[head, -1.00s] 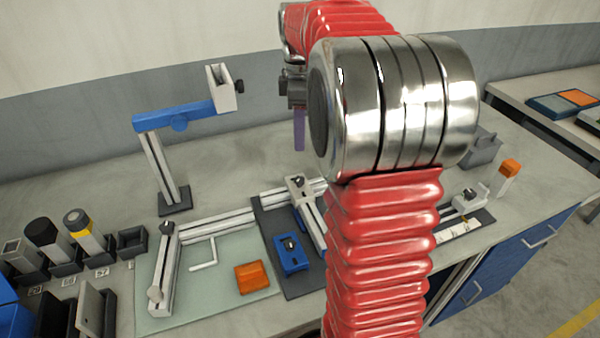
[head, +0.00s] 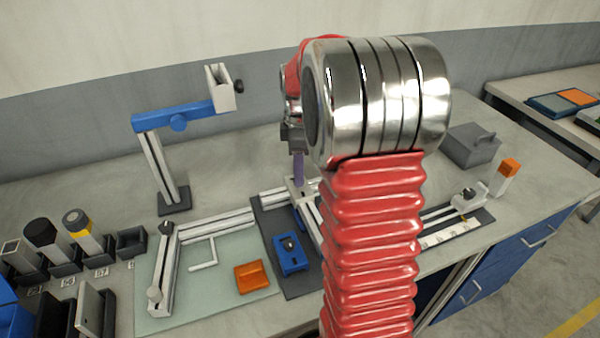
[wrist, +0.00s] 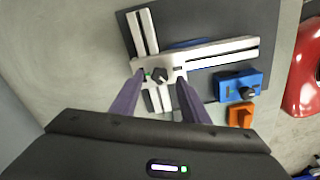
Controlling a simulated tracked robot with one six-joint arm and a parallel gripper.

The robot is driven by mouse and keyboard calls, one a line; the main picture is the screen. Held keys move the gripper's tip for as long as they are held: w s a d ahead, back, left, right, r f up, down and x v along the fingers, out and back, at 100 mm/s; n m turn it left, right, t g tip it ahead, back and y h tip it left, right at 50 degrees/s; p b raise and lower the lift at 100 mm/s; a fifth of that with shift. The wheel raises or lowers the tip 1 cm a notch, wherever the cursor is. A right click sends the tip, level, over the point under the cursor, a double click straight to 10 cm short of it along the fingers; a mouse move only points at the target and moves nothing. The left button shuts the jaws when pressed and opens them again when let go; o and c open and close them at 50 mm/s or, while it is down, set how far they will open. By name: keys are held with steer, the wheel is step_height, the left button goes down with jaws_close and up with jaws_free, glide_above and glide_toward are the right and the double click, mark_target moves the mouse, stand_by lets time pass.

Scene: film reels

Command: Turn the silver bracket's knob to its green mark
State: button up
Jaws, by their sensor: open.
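The silver bracket (wrist: 170,65) sits where two slotted metal rails meet on a dark plate. Its black knob (wrist: 158,75) shows in the wrist view, with a small green mark (wrist: 148,74) just left of it. Which way the knob points is too small to tell. My gripper (wrist: 160,79) is open, its two purple fingers on either side of the knob in the picture; I cannot tell whether they touch it. In the head view my gripper (head: 298,180) is over the bracket (head: 306,191), and the knob is hidden behind the fingers.
A blue block with a black knob (head: 290,252) and an orange block (head: 249,277) lie close by. A tall blue-armed stand (head: 158,170) is at the left. Another rail with a small bracket (head: 467,200) is at the right, beside a grey box (head: 472,147).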

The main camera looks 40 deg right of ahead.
steer(key=shift+f, duration=0.9)
steer(key=shift+c, duration=0.2)
jaws_close()
steer(key=shift+d, duration=0.15)
steer(key=shift+a, duration=0.2)
